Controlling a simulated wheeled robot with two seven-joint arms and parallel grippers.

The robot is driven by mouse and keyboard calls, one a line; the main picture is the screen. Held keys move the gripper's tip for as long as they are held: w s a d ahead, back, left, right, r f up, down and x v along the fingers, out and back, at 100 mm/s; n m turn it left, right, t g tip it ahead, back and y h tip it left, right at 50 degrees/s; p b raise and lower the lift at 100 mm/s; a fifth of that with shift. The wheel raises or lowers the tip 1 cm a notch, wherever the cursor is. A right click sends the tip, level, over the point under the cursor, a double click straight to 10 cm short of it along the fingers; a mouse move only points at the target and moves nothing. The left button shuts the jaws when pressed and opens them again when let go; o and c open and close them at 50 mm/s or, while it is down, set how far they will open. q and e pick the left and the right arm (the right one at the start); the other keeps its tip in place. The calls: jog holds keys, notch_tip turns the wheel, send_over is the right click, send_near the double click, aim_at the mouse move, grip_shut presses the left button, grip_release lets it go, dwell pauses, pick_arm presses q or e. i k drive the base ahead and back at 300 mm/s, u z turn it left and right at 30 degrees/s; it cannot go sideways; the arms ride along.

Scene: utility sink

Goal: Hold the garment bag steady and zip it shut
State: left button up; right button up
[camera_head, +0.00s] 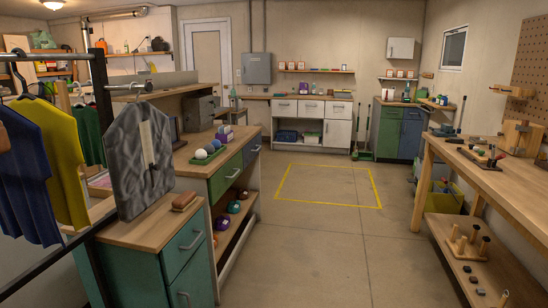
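A grey garment bag (128,167) hangs from a hanger on a dark metal rail at the left, in front of a wooden-topped cabinet. A pale strip with a dark line, apparently the zip area, runs down its front (148,147). I cannot tell how far the zip is closed. Neither of my grippers shows in the head view.
Blue, yellow and green shirts (66,160) hang left of the bag. A brown block (185,201) lies on the teal cabinet's top (150,227). A wooden workbench (490,180) stands at the right. The middle floor, with a yellow taped square (328,206), is clear.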

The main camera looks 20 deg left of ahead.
aim_at(156, 167)
jog(key=u, duration=0.2)
jog(key=i, duration=1.4)
jog(key=u, duration=0.9)
